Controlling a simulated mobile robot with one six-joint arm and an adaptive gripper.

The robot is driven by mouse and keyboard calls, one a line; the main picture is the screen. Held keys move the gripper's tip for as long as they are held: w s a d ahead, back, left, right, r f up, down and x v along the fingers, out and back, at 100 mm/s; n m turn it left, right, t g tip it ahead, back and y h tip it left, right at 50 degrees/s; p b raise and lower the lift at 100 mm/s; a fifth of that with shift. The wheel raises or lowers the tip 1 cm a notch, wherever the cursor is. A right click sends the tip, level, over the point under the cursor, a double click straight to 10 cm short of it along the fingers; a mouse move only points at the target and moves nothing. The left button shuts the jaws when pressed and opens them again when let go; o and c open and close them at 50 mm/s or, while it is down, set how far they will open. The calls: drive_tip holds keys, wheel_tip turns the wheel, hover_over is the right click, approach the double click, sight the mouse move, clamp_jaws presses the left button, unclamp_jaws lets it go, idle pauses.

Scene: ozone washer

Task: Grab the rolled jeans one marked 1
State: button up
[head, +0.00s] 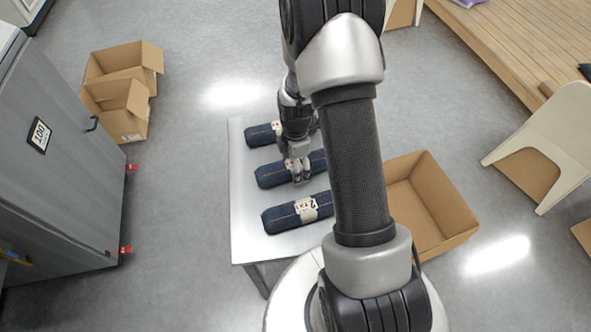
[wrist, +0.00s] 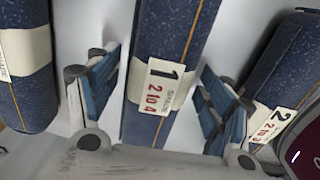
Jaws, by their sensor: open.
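The rolled jeans marked 1 (head: 270,176) is the middle of three dark blue rolls on the grey table (head: 248,236). In the wrist view the roll (wrist: 190,28) runs through the middle, with a white label reading "1" and "2 to 4". My gripper (head: 299,176) is open above this roll. In the wrist view its blue-padded fingers (wrist: 158,94) stand on either side of the roll, with gaps between them and its sides. In the head view my arm hides the roll's right end.
Another roll marked 2 (head: 283,217) lies at the near side, and a third roll (head: 260,134) at the far side. An open cardboard box (head: 452,238) stands right of the table. More boxes (head: 120,62) and a grey cabinet (head: 66,170) stand at left.

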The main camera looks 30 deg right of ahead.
drive_tip(key=shift+f, duration=0.35)
drive_tip(key=shift+r, duration=0.1)
drive_tip(key=c, duration=1.4)
drive_tip(key=shift+r, duration=0.1)
